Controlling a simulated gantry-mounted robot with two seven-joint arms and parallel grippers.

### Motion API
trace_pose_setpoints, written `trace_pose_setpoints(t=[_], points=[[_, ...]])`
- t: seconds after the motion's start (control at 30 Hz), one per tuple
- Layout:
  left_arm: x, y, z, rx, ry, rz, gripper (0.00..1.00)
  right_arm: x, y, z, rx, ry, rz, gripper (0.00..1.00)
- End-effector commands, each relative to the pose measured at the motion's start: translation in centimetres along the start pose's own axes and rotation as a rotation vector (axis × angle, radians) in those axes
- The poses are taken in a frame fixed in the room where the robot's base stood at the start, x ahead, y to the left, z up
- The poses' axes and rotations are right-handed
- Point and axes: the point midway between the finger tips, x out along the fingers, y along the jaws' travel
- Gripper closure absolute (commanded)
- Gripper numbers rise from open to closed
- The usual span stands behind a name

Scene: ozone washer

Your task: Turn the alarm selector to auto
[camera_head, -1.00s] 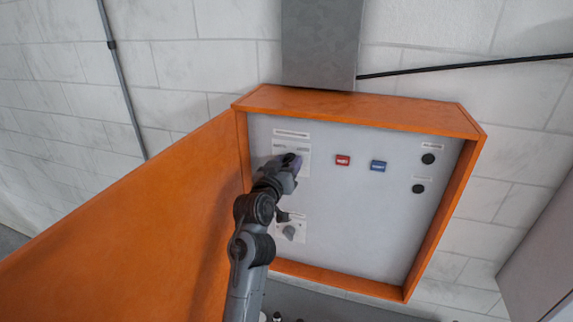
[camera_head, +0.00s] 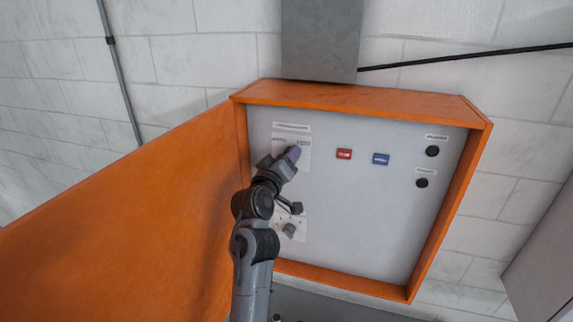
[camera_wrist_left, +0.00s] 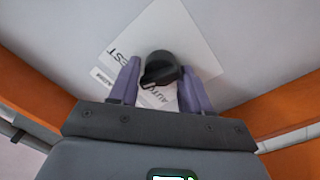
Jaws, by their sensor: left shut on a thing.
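The alarm selector is a black knob (camera_wrist_left: 162,68) on a white label plate (camera_wrist_left: 190,35) in the left wrist view. The plate reads "TEST" on the left and "AUTO" below the knob. The knob's grip ridge points down-left in that view, its end close to the "AUTO" print. My left gripper (camera_head: 293,153) is at the upper left of the panel, and its purple fingers (camera_wrist_left: 160,75) are shut on the knob, one on each side. The gripper hides the knob in the head view. My right gripper is not in view.
The orange cabinet (camera_head: 350,93) stands open, its door (camera_head: 130,210) swung left beside my arm. The grey panel carries a red switch (camera_head: 344,154), a blue switch (camera_head: 380,159), two black round controls (camera_head: 432,151) at right, and a grey knob (camera_head: 289,230) below my gripper.

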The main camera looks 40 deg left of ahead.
Motion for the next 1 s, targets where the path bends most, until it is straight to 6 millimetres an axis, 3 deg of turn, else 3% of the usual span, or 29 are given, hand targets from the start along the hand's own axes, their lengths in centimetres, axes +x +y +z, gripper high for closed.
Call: trace_pose_setpoints(t=[1.0], points=[[0.0, -0.5, 0.6, -0.918, 0.053, 0.008, 0.83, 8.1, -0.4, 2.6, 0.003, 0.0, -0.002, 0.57]])
